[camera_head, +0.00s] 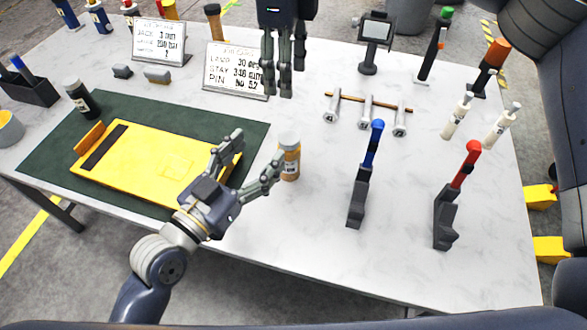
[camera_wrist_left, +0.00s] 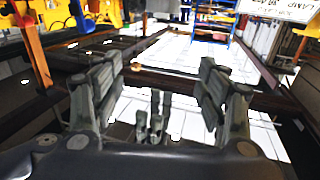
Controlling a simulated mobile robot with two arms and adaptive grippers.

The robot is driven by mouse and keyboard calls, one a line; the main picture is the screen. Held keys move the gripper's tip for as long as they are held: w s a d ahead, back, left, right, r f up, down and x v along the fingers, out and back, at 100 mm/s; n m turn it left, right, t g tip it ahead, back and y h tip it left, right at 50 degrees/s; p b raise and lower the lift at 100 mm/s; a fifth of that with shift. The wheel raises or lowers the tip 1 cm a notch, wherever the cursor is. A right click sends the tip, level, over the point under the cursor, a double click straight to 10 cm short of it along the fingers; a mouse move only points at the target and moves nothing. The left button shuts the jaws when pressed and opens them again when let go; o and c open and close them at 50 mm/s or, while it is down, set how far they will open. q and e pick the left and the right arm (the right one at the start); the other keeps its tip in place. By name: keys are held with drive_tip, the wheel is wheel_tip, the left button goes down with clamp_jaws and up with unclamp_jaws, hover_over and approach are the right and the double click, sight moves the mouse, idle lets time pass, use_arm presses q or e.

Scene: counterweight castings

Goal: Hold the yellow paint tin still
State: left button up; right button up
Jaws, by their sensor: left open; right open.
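A grey tin with yellow inside (camera_head: 10,129) stands at the far left edge of the table; it is partly cut off by the picture edge. A small jar with an amber body and pale lid (camera_head: 289,158) stands upright beside my left gripper; I cannot tell whether either is the paint tin. My left gripper (camera_head: 257,158) is open, with one finger close to the jar and the other over the yellow plate's corner. In the left wrist view its spread fingers (camera_wrist_left: 156,88) hold nothing. My right gripper (camera_head: 277,92) is open and empty, pointing down over the table's back.
A yellow plate (camera_head: 150,165) lies on a green mat (camera_head: 222,112). Blue-handled (camera_head: 368,165) and red-handled (camera_head: 456,195) tools stand upright to the right. Two sign boards (camera_head: 160,42) and a small rack (camera_head: 365,110) stand behind. The front right tabletop is clear.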

use_arm(q)
drive_tip(key=b, duration=0.5)
approach(289, 146)
wheel_tip(289, 146, down, 2)
drive_tip(key=w, duration=0.2)
use_arm(e)
drive_tip(key=f, duration=0.5)
drive_tip(key=w+f, duration=0.1)
drive_tip(key=f, duration=0.2)
drive_tip(key=shift+d, duration=0.25)
drive_tip(key=shift+f+b, duration=0.25)
drive_tip(key=shift+b, duration=0.3)
drive_tip(key=shift+s+a+f, duration=0.1)
drive_tip(key=shift+s, duration=0.1)
use_arm(q)
drive_tip(key=shift+s+a+f, duration=0.1)
drive_tip(key=shift+a+f, duration=0.2)
drive_tip(key=shift+f, duration=0.15)
use_arm(e)
drive_tip(key=shift+w, duration=0.1)
use_arm(q)
drive_tip(key=x, duration=1.1)
